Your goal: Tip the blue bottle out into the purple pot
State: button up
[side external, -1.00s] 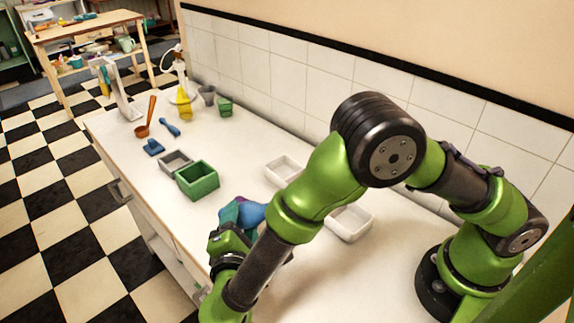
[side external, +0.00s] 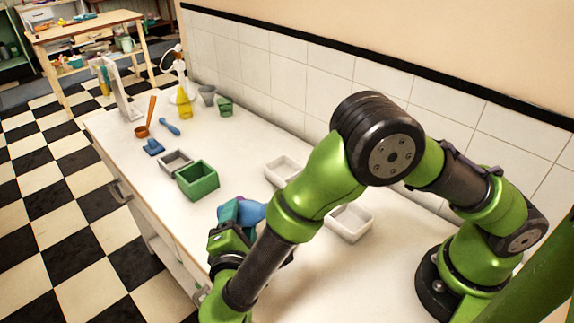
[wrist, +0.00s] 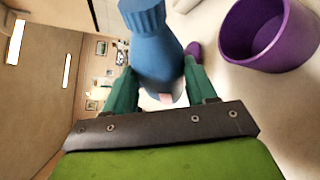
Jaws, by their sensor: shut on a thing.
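My gripper (wrist: 160,76) is shut on the blue bottle (wrist: 155,48), with one teal finger on each side of it. The bottle's ribbed end points to the top edge of the wrist view. That view is rolled, with the room at left and the table at right, so the bottle is tipped well over, roughly on its side. The purple pot (wrist: 262,48) stands on the table, open, right of the bottle in the picture and apart from it. In the side view my gripper (side external: 228,240) and the bottle (side external: 252,212) are partly behind my arm; the pot is mostly hidden.
A green box (side external: 198,183) and a grey box (side external: 176,163) stand beyond the gripper. White trays (side external: 350,222) lie near the wall side. A smaller purple thing (wrist: 193,50) shows beside the bottle. Utensils and a yellow-filled flask (side external: 184,106) are at the far end.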

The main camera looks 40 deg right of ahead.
jog(key=shift+r, duration=0.1)
dwell(0.4)
jog(key=shift+w+f+m+t, duration=0.1)
jog(key=shift+f+m+t, duration=0.2)
jog(key=shift+m, duration=0.5)
dwell(1.7)
jog(key=shift+r+m+t+h, duration=0.4)
jog(key=shift+r+m+t, duration=0.2)
jog(key=shift+r+m, duration=0.65)
dwell(3.8)
